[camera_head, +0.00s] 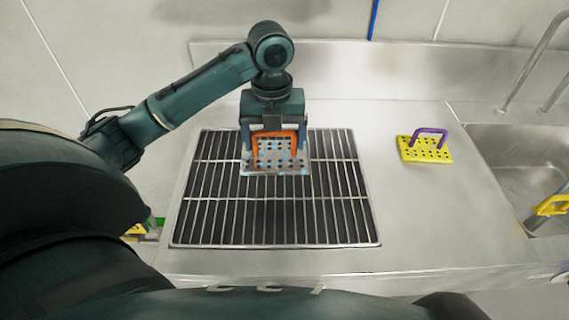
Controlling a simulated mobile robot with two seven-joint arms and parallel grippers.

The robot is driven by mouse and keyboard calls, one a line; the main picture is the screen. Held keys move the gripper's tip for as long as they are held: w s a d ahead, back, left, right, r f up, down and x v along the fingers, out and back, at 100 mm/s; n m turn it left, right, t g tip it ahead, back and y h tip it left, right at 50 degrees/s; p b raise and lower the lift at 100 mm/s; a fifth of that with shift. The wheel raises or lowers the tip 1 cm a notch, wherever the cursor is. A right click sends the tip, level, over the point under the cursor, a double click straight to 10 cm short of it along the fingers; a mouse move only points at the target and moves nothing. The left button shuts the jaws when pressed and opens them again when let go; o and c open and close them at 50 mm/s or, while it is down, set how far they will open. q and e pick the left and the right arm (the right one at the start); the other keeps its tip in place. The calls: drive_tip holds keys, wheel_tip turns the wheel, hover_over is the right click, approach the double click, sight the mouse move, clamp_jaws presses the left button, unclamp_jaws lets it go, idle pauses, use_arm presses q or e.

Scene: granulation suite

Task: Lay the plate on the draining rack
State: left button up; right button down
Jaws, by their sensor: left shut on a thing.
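A grey perforated plate (262,167) with an orange handle (275,135) and light blue patches is in my left gripper (274,132). The gripper points down and is shut on the plate by its handle. The plate is over the back middle of the draining rack (290,237), a wire grid set over a dark recess in the steel counter. I cannot tell whether the plate touches the bars. My right gripper is not in view.
A yellow perforated plate (424,154) with a purple handle lies on the counter (420,210) right of the rack. A sink (510,165) is at the far right, with another yellow item (549,206) at its edge. The counter between rack and sink is mostly clear.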

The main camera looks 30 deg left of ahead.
sight(274, 156)
use_arm(q)
wheel_tip(274, 156, down, 5)
drive_tip(key=shift+s+f, duration=0.1)
drive_tip(key=shift+s, duration=0.05)
drive_tip(key=shift+f, duration=2.15)
drive_tip(key=o, duration=1.1)
wheel_tip(274, 156, up, 12)
drive_tip(key=shift+s+f, duration=0.1)
